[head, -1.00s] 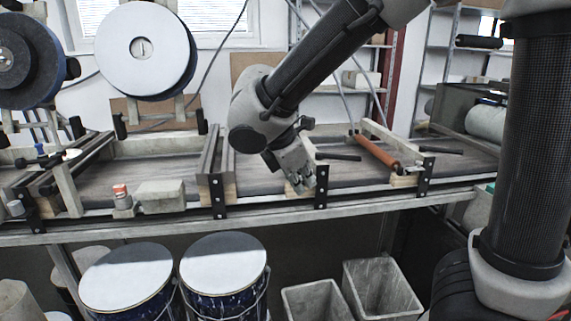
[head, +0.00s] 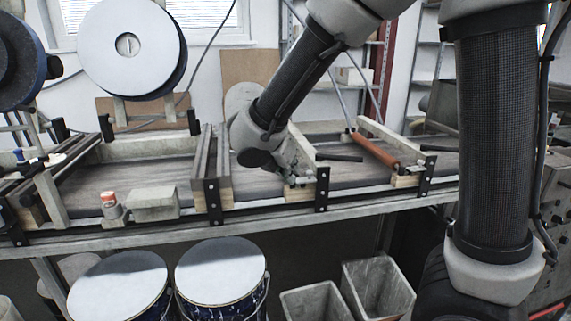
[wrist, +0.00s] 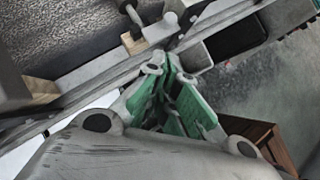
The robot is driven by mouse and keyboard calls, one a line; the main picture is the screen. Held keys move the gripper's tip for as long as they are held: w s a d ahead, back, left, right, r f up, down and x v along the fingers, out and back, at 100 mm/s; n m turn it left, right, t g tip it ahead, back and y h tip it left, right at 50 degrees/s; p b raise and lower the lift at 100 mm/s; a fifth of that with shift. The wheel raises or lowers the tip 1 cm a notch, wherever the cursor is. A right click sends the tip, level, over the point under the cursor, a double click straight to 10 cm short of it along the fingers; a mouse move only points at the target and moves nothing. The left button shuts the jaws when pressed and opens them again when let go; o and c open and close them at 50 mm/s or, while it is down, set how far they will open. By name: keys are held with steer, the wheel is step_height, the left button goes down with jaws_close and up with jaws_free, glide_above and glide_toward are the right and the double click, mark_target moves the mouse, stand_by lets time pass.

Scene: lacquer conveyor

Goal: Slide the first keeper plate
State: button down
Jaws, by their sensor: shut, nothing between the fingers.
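Several black upright plates with pale dots stand along the front of the conveyor in the head view; I cannot tell which is the first keeper plate. One plate (head: 322,188) is just right of my gripper (head: 298,181), another (head: 212,202) is farther left, and a third (head: 425,177) is to the right. My gripper is low at the conveyor's front edge, beside the near plate; contact cannot be told. In the wrist view my gripper (wrist: 172,62) is shut and empty, its green-padded fingers together, near the conveyor's rail (wrist: 110,78) and a small wood block (wrist: 134,42).
The conveyor (head: 262,184) runs across the view, with an orange roller (head: 375,149) to the right. A grey block (head: 153,204) and a red-topped part (head: 109,199) sit on its left front. Drums (head: 218,268) and open bins (head: 380,285) stand below.

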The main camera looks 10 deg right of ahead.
mark_target(299, 180)
steer(key=w+d+f, duration=0.3)
steer(key=w+d, duration=0.1)
steer(key=shift+d+f, duration=0.15)
steer(key=shift+f, duration=0.2)
steer(key=shift+w, duration=0.15)
steer(key=shift+w, duration=1.6)
